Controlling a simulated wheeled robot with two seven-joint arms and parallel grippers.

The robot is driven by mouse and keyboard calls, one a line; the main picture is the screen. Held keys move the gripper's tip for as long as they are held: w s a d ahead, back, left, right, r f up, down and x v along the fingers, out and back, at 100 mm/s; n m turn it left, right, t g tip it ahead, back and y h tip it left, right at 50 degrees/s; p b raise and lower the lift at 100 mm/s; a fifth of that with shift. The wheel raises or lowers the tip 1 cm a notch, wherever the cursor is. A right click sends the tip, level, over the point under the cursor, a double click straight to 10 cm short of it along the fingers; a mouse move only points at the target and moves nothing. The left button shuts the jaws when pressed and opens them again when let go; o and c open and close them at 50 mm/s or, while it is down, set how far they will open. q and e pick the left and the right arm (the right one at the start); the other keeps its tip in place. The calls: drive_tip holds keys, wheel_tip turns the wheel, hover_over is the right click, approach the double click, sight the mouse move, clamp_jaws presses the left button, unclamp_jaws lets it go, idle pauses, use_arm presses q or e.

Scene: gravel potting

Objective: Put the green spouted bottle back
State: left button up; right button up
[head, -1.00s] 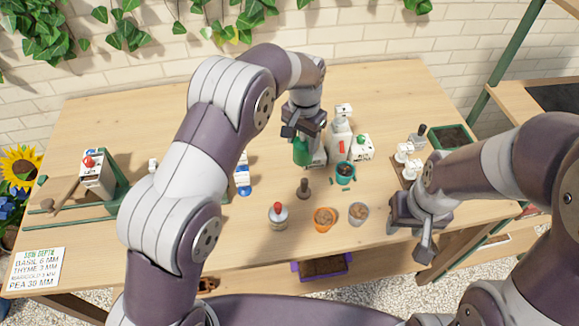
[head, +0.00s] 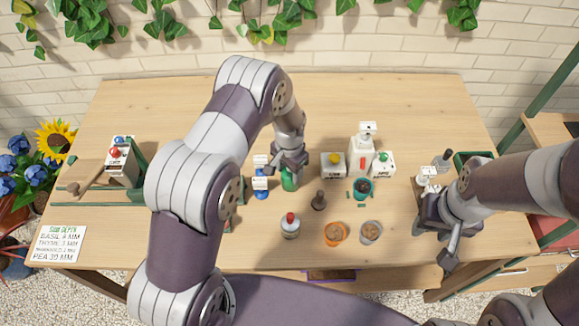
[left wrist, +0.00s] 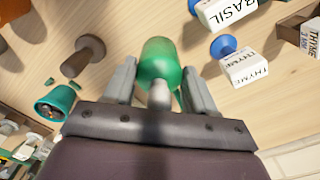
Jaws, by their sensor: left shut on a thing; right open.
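The green spouted bottle (head: 289,180) is in my left gripper (head: 289,166), near the middle of the table. In the left wrist view the bottle's green body (left wrist: 160,62) and pale spout sit between the two fingers of the left gripper (left wrist: 160,88), which is shut on it. The head view does not clearly show whether its base touches the table. My right gripper (head: 447,236) is open and empty over the table's right front part.
Right of the bottle stand a yellow-knobbed white box (head: 333,165), a white bottle (head: 360,158) and a green-knobbed white box (head: 383,164). Left is a blue labelled item (head: 261,184). In front are a brown tool (head: 319,201), a red-capped bottle (head: 290,226) and a terracotta pot (head: 334,234).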

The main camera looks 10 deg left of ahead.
use_arm(q)
drive_tip(key=shift+w+d+f, duration=0.1)
drive_tip(key=shift+f, duration=0.05)
drive_tip(key=o, duration=0.9)
drive_tip(key=r+b, duration=0.2)
drive_tip(key=r, duration=1)
drive_tip(key=shift+s+r+b, duration=0.15)
drive_tip(key=shift+s+b, duration=0.05)
drive_tip(key=shift+b, duration=0.15)
drive_tip(key=s+a+r+n, duration=0.1)
drive_tip(key=s+r+n, duration=0.1)
drive_tip(key=s, duration=0.4)
drive_tip(key=s+a+r+n+t, duration=0.1)
drive_tip(key=s, duration=0.5)
drive_tip(key=s+a+r+n, duration=0.2)
drive_tip(key=s, duration=0.4)
drive_tip(key=shift+s+a+r+n, duration=0.1)
drive_tip(key=shift+s+r+n, duration=0.05)
drive_tip(key=shift+r+n, duration=0.15)
